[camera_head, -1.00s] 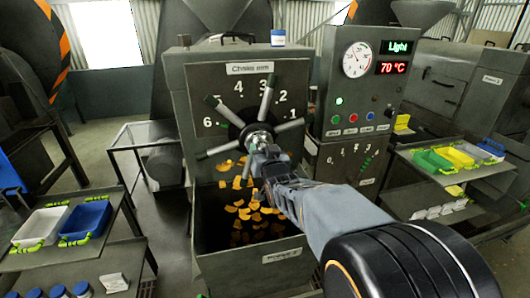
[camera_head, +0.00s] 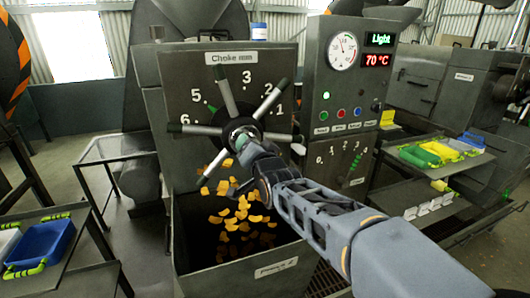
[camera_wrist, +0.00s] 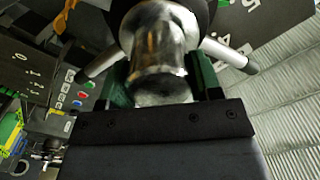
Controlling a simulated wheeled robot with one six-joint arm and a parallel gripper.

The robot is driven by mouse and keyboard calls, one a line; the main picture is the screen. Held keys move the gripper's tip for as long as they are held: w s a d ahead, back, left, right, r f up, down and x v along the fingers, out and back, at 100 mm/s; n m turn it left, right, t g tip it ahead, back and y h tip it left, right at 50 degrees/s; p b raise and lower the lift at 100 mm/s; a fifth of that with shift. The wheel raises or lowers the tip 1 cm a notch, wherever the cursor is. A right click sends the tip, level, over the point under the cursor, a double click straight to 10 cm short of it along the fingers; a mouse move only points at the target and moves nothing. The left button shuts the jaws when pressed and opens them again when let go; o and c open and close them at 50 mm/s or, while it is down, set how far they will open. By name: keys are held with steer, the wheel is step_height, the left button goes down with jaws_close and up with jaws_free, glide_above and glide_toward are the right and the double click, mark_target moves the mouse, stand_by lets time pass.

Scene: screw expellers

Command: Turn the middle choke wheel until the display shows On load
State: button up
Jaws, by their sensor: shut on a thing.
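The middle choke wheel (camera_head: 226,92) has grey spokes, some with dark green tips, on a grey front panel numbered 1 to 6 under a "Choke" label. My gripper (camera_head: 244,143) is at the wheel's centre. In the wrist view my gripper (camera_wrist: 162,90) is shut on the shiny metal hub (camera_wrist: 160,35), with a green finger on each side. The far side of the hub is hidden. The display (camera_head: 380,39) reads "Light" in green, above a red 70 °C readout (camera_head: 376,60).
A round gauge (camera_head: 342,50), a lit green lamp (camera_head: 326,96) and coloured buttons (camera_head: 341,113) are on the cabinet to the right. Orange flakes (camera_head: 238,218) fall into the bin below the wheel. Trays stand on side tables left (camera_head: 40,245) and right (camera_head: 435,150).

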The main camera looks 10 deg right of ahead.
stand_by(0.3)
steer(key=o, duration=1.3)
